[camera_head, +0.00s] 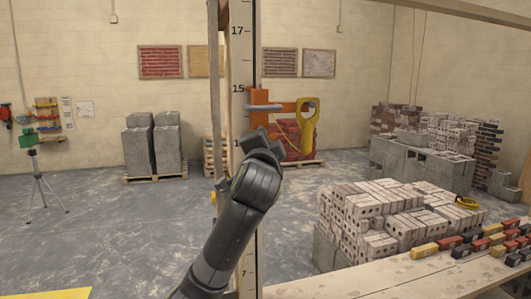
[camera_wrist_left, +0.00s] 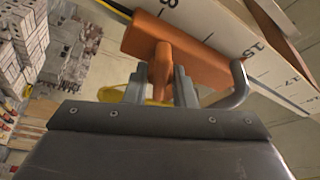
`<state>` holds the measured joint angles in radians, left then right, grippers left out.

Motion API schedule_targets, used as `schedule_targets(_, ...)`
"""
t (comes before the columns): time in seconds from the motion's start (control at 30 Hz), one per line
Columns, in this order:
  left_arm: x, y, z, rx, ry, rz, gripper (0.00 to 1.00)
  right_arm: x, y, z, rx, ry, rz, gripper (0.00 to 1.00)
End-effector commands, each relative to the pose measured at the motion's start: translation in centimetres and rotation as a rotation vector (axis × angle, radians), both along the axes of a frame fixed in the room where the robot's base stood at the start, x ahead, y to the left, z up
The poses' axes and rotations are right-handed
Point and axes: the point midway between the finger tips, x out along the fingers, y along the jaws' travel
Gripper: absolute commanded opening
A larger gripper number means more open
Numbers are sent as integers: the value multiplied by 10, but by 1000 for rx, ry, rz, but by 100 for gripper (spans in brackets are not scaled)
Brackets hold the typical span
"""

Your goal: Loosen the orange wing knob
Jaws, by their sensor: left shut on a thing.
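The orange wing knob (camera_wrist_left: 161,68) stands out from an orange clamp block (camera_wrist_left: 200,62) in the left wrist view. My left gripper (camera_wrist_left: 160,90) is shut on the knob, with one grey finger on each side of it. In the head view the orange clamp (camera_head: 258,99) sits on a tall numbered staff (camera_head: 245,60) near the 15 mark. My left gripper (camera_head: 264,140) is just below the clamp there and hides the knob. My right gripper is not in view.
A grey rod (camera_wrist_left: 239,85) bends beside the clamp. A yellow handle (camera_head: 309,122) hangs right of the staff. A brick stack (camera_head: 375,215) and a plank bench (camera_head: 370,277) with small coloured blocks are at the right. Open floor lies left.

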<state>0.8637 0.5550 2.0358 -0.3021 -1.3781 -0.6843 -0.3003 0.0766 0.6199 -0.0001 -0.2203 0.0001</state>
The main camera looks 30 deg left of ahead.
Motion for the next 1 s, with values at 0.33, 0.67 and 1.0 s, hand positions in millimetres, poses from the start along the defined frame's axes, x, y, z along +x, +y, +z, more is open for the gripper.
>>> schedule_targets(0.33, 0, 0, -5, -213, -253, -1, 1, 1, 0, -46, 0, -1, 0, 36)
schedule_targets(0.67, 0, 0, -5, -415, -492, -1, 1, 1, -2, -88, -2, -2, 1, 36)
schedule_targets(1.0, -1, 0, -3, -601, -711, -2, 1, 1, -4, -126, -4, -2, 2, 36)
